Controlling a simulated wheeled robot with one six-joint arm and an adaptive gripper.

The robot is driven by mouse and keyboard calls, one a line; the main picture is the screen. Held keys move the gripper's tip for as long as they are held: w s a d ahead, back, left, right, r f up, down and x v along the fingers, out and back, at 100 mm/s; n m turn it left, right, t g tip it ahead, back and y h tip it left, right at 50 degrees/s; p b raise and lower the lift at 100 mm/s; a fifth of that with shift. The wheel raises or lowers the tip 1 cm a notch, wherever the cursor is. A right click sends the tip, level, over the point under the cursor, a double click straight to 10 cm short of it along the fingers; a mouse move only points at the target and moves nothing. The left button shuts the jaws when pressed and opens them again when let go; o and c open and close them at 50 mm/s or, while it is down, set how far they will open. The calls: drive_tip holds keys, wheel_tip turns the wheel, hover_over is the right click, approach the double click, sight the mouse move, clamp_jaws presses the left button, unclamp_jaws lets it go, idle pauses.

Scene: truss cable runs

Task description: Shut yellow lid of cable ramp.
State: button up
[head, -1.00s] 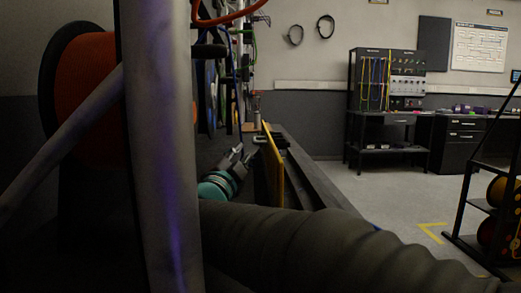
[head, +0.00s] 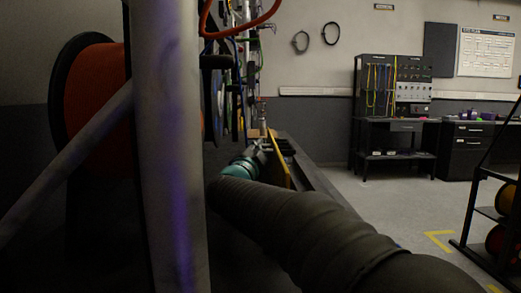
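The yellow lid (head: 279,163) stands up on edge, seen almost edge-on, just left of the open dark cable ramp (head: 312,178) in the head view. The ramp runs away from me along the floor side. My gripper (head: 262,152) is past the teal ring of my wrist, at the left side of the lid, near its far part. Its fingers are small, dark and partly hidden, so I cannot tell whether they are open or touch the lid. My dark sleeved arm hides the near end of the lid and ramp.
A pale truss upright (head: 168,150) stands close in front on the left, with an orange cable reel (head: 95,105) behind it. Cables hang above the far end of the ramp. A reel rack (head: 490,215) stands at right. The floor (head: 385,205) between is clear.

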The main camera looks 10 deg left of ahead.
drive_tip(key=shift+w, duration=0.1)
clamp_jaws()
drive_tip(key=shift+d+r, duration=0.1)
